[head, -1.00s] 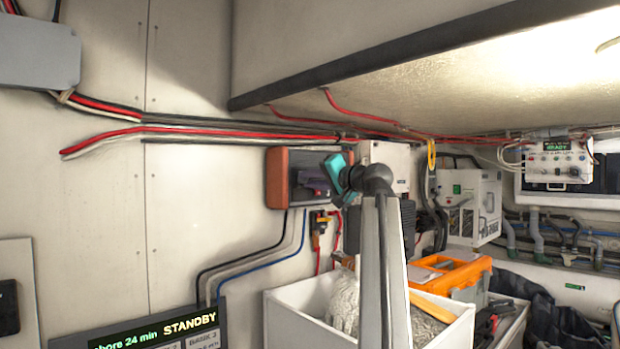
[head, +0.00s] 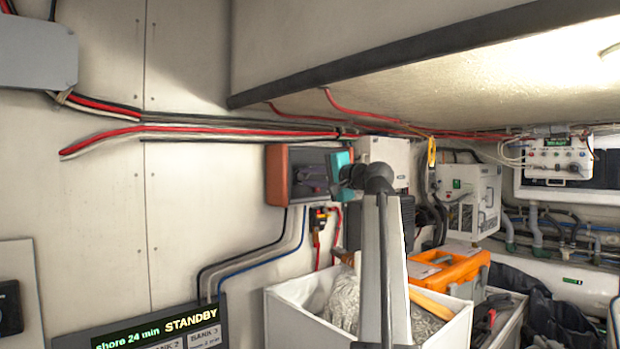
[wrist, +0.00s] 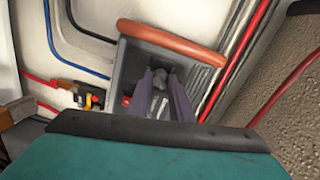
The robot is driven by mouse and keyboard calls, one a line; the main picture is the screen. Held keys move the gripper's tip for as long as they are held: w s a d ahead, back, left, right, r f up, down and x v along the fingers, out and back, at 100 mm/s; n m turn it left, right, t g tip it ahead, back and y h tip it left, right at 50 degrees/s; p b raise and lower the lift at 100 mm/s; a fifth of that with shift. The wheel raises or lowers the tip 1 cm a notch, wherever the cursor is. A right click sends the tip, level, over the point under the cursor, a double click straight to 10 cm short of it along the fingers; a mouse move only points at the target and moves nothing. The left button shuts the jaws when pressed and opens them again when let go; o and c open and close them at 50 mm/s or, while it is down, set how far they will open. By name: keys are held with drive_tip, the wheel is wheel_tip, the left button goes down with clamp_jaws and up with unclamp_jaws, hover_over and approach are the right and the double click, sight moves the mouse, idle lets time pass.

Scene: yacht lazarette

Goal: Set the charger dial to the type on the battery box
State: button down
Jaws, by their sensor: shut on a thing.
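The charger (head: 277,175) is an orange-red box with a grey face on the wall, left of middle in the head view. It also shows in the wrist view (wrist: 172,36), upper middle. My gripper (head: 314,177), with a teal body and dark purple fingers, reaches the charger's face from the right. In the wrist view my gripper (wrist: 160,80) is shut on the grey dial (wrist: 158,68), which sits between the fingertips. The fingers hide part of the dial, and its setting and labels cannot be read. I cannot pick out a battery box label.
Dark and blue cables run below the charger, beside a red-and-yellow connector (head: 319,216). A white bin (head: 290,312) with rope stands below my arm, and an orange toolbox (head: 452,272) to its right. A display (head: 160,328) reads STANDBY at lower left.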

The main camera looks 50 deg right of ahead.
drive_tip(key=c, duration=1.6)
unclamp_jaws()
drive_tip(key=shift+s+a+r+b, duration=0.15)
drive_tip(key=shift+s+b, duration=0.5)
drive_tip(key=shift+s, duration=1.65)
drive_tip(key=shift+s+a+r+b, duration=0.15)
drive_tip(key=shift+s+b, duration=0.5)
drive_tip(key=shift+s, duration=1.65)
drive_tip(key=shift+s+a+b, duration=0.2)
drive_tip(key=shift+s+b, duration=0.45)
drive_tip(key=shift+s, duration=1.65)
drive_tip(key=shift+f, duration=0.1)
